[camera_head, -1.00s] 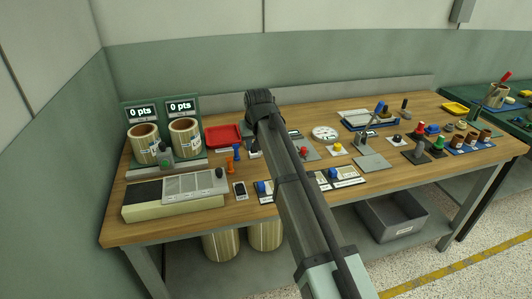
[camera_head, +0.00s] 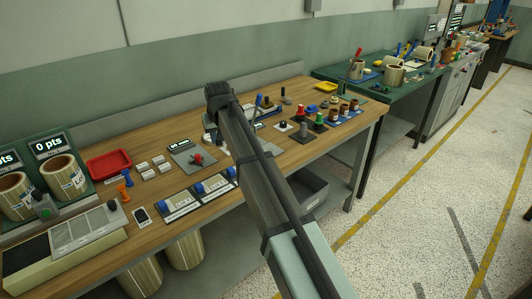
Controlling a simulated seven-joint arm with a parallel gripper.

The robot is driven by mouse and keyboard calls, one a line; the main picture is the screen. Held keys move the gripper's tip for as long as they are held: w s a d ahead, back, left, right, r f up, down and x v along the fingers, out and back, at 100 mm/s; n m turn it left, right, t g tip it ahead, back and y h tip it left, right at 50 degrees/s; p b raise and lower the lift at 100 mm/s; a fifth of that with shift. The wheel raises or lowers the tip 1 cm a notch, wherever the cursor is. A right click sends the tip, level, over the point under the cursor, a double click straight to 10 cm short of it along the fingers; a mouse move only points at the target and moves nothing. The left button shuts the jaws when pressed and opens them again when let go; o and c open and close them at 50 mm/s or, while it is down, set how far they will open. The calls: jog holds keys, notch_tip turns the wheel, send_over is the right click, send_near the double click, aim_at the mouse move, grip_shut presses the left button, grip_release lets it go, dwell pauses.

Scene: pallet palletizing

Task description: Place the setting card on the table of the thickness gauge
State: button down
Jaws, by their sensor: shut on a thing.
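My arm crosses the picture from the lower right, and its dark joint (camera_head: 218,92) is over the back of the wooden table. My gripper is not visible; the arm hides that area. I cannot make out the setting card. I cannot tell for certain which device is the thickness gauge. A grey plate with a dark display and a red knob (camera_head: 197,158) lies left of the arm. The arm covers part of the bench just right of it.
The wooden table (camera_head: 110,240) holds a red tray (camera_head: 108,163), white blocks (camera_head: 150,174), two blue-marked stations (camera_head: 180,203) and ribbed cups at left. Black, red and green knobs (camera_head: 300,130) stand right of the arm. A green table (camera_head: 385,100) adjoins at right. A grey bin (camera_head: 312,190) sits below.

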jog(key=w+d+m, duration=0.1)
jog(key=w+d, duration=0.3)
jog(key=d, duration=0.4)
jog(key=w+d, duration=0.4)
jog(key=d, duration=0.3)
jog(key=shift+s+a+f+n+g+y, duration=0.2)
jog(key=shift+f+n, duration=0.55)
jog(key=shift+f, duration=0.8)
jog(key=shift+s+a+f+n+g+y, duration=0.1)
jog(key=shift+a+f+n+y, duration=0.2)
jog(key=shift+f+n, duration=0.9)
jog(key=shift+s+a+f+n+g+y, duration=0.1)
jog(key=shift+a+f+n, duration=0.25)
jog(key=shift+f, duration=1.55)
jog(key=shift+f, duration=0.1)
jog(key=c, duration=0.9)
grip_release()
jog(key=shift+c, duration=0.2)
jog(key=v, duration=1.2)
